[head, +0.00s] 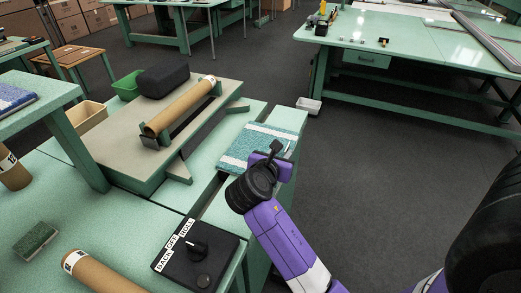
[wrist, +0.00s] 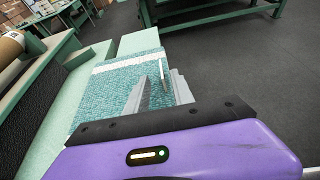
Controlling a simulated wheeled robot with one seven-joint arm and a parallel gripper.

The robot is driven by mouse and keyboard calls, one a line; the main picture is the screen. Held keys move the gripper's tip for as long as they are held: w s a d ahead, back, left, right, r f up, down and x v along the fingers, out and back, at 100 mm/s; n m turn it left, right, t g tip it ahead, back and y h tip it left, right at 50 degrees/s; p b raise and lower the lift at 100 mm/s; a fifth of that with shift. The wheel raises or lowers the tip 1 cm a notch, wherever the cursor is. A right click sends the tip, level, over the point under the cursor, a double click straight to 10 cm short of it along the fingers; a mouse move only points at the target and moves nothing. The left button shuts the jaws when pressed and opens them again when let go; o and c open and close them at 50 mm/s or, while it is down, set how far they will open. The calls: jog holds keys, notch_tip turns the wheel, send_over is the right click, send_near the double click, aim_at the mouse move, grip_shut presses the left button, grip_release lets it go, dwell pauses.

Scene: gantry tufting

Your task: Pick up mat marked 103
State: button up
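A teal mat with white bands (head: 240,150) lies flat at the right end of the green bench, along its edge. It also shows in the wrist view (wrist: 105,92), ahead of my gripper. No number is readable on it. My gripper (head: 282,148) is at the mat's right edge, and its pale fingers (wrist: 165,75) show in the wrist view with a gap between them. They look open, over or beside the mat's edge. I cannot tell whether they touch it. The part of the mat near my wrist is hidden.
A cardboard roll (head: 180,106) rests on a raised board left of the mat. A black control box (head: 196,256) with a BACK/OFF/ROLL switch stands nearer. A blue mat (head: 12,97) lies on another table at left. Dark floor (head: 370,180) is clear at right.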

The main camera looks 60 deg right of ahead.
aim_at(287, 148)
jog(key=shift+s+x, duration=0.2)
jog(key=shift+x, duration=2.5)
jog(key=shift+d+r, duration=0.1)
jog(key=shift+r, duration=0.05)
grip_shut()
